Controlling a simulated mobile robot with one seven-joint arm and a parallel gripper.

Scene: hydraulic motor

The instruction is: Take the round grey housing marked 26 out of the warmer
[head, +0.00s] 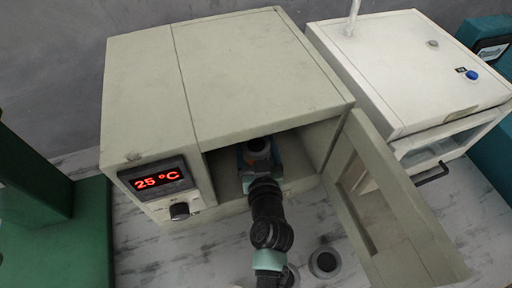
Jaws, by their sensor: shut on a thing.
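The warmer (240,60) is a beige box with its door (395,210) swung open to the right. Its display reads 25 °C. My arm reaches in through the front opening, and my gripper (259,163) is inside, shut on a small round grey part (258,147), which I take to be the housing. Only a little of the part shows, and no number can be read on it. Blue pieces show on both sides of it; I cannot tell whether they belong to the gripper or to a holder. My wrist hides much of the opening.
A white cabinet (400,60) with a blue button stands close on the right. A dark round part (325,263) sits on the marbled table, left of the open door, with another partly hidden beside my arm. A green structure (70,235) stands at the left.

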